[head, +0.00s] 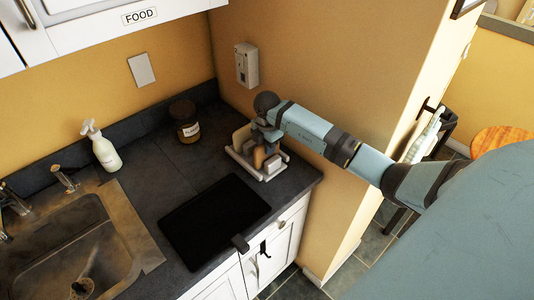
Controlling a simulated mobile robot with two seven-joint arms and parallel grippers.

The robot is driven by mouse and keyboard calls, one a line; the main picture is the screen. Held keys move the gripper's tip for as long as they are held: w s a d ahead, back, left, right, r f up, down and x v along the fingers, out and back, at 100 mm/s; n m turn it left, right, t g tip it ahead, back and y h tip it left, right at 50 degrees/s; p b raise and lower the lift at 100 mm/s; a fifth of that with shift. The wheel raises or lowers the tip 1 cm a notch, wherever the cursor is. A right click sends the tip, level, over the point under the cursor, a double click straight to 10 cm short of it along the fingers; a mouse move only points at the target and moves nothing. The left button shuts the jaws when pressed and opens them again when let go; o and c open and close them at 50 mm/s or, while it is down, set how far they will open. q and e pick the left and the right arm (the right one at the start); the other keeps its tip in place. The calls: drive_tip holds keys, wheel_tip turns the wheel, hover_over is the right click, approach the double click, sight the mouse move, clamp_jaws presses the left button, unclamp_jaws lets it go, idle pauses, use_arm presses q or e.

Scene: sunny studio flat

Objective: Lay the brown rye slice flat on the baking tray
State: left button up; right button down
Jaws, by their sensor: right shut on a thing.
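The baking tray (213,222) is a flat black rectangle lying on the dark counter, with nothing on it. A white rack (247,167) behind it at the counter's right corner holds slices of bread. The brown rye slice (260,157) stands upright in the rack, between a pale slice (241,138) on its left and another pale slice (272,164) on its right. My right gripper (264,138) reaches down over the rack and is shut on the brown slice; its fingertips are small and partly hidden among the slices. My left gripper is not in view.
A dark-lidded jar (186,122) stands left of the rack. A soap bottle (104,150) and a sink (75,245) are farther left. A wall-mounted box (246,65) and the yellow wall rise close behind my right gripper.

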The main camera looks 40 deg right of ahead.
drive_tip(key=shift+r+p, duration=1.2)
drive_tip(key=shift+r, duration=2.8)
drive_tip(key=shift+a, duration=0.1)
